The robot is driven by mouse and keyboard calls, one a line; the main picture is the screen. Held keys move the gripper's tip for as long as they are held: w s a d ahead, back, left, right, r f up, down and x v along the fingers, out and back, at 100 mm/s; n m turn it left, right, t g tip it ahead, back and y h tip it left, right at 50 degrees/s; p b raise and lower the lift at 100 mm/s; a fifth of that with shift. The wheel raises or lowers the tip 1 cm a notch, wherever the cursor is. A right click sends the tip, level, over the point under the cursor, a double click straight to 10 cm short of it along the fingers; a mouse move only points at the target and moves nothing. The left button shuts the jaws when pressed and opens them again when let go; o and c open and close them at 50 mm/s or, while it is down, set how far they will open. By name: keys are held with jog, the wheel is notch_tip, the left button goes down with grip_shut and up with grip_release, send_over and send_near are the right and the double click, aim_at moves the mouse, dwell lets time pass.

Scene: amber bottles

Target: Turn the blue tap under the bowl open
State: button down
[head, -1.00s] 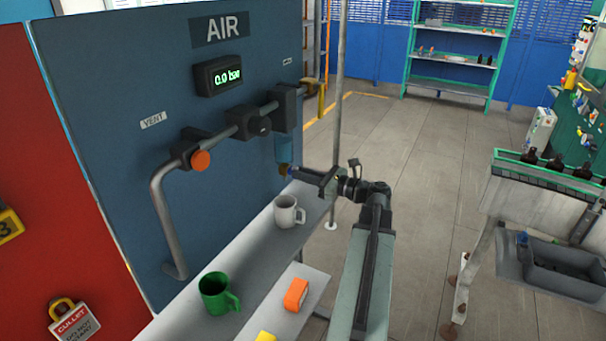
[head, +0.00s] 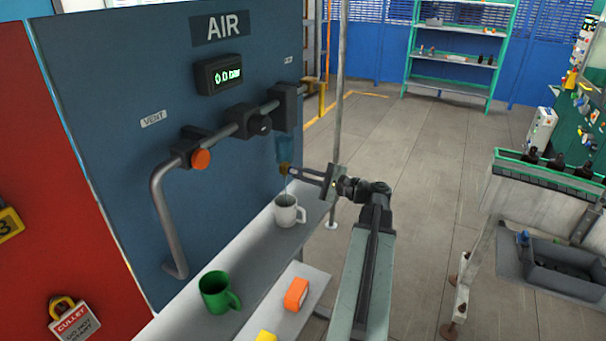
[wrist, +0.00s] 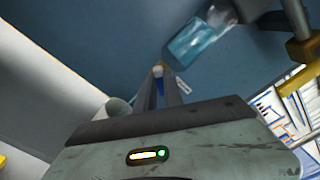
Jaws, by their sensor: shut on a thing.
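A clear blue bowl (head: 283,149) hangs under the dark air unit on the panel, and it also shows in the wrist view (wrist: 196,42). A brass fitting (head: 284,168) sits below it. My gripper (head: 291,172) is at this fitting, with its fingers nearly together in the wrist view (wrist: 158,72). The blue tap (wrist: 160,86) shows as a small blue piece between the fingers, mostly hidden by them. A thin line like a trickle runs from the fitting down to the white mug (head: 287,214) below.
A green mug (head: 216,293) and an orange object (head: 296,293) stand on the shelves in front of the panel. The gauge (head: 219,75) reads 0.0 bar. An orange vent knob (head: 200,159) is at left. A grey pole (head: 338,100) stands behind my gripper.

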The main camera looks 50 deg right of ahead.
jog(key=n, duration=0.6)
jog(key=shift+f, duration=0.1)
jog(key=shift+n, duration=0.4)
dwell(0.3)
jog(key=c, duration=1.5)
grip_release()
jog(key=shift+o, duration=0.2)
jog(key=v, duration=0.8)
jog(key=shift+a, duration=0.1)
